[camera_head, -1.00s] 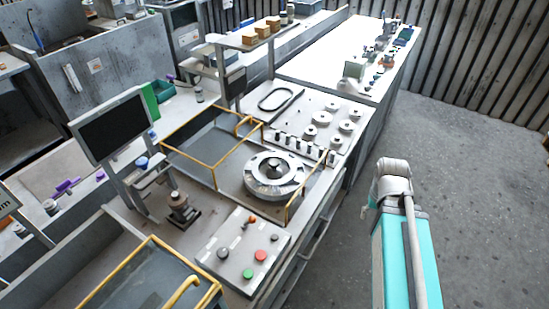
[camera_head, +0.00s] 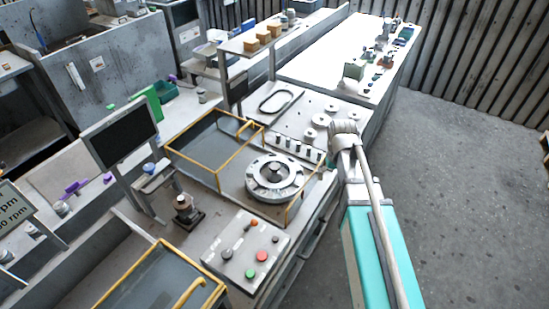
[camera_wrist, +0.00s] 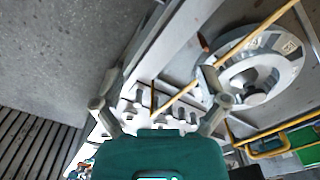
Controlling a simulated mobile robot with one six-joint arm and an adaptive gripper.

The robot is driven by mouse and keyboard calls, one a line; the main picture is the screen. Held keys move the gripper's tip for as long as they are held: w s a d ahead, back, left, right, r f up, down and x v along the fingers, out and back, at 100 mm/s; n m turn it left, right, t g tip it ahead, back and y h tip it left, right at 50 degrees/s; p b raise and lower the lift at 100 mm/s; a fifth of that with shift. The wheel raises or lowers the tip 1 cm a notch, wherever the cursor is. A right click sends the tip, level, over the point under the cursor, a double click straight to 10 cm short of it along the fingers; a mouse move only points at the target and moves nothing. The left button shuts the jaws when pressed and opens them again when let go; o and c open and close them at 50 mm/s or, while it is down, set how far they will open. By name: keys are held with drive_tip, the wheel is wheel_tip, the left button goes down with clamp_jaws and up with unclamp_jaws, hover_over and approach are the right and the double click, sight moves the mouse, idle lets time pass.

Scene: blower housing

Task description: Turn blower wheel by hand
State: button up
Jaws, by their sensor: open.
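The blower wheel (camera_head: 274,178) is a light grey round ring with slots around its rim and a dark hub in the middle. It sits flat on the bench behind a yellow guard rail in the head view. In the wrist view the wheel (camera_wrist: 250,78) is at the upper right, crossed by a yellow bar. My gripper (camera_wrist: 160,74) is open and empty, its fingers spread wide. The right finger overlaps the wheel's left edge in the picture; I cannot tell whether they touch. In the head view my arm is right of the wheel, and the gripper cannot be made out.
Yellow rails (camera_head: 218,180) frame the trays beside the wheel. A control panel (camera_head: 246,250) with red and green buttons is in front. A plate with round parts (camera_head: 290,115) lies behind. A monitor (camera_head: 118,138) stands left. The floor (camera_head: 460,200) at right is clear.

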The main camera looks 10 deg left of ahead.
sight(274, 166)
drive_tip(key=w+a+r+n+p, duration=0.2)
drive_tip(key=w+a+r+p, duration=0.1)
drive_tip(key=a, duration=0.7)
drive_tip(key=w+a+r+n+p, duration=0.2)
drive_tip(key=w+a+r+p, duration=0.1)
drive_tip(key=a, duration=0.7)
drive_tip(key=shift+w+a+r, duration=0.25)
drive_tip(key=shift+a+r, duration=0.15)
drive_tip(key=shift+r, duration=0.3)
drive_tip(key=shift+f, duration=0.2)
wheel_tip(274, 166, down, 13)
drive_tip(key=b, duration=1.3)
drive_tip(key=shift+f, duration=0.2)
drive_tip(key=shift+b, duration=0.3)
clamp_jaws()
drive_tip(key=shift+s+a, duration=0.1)
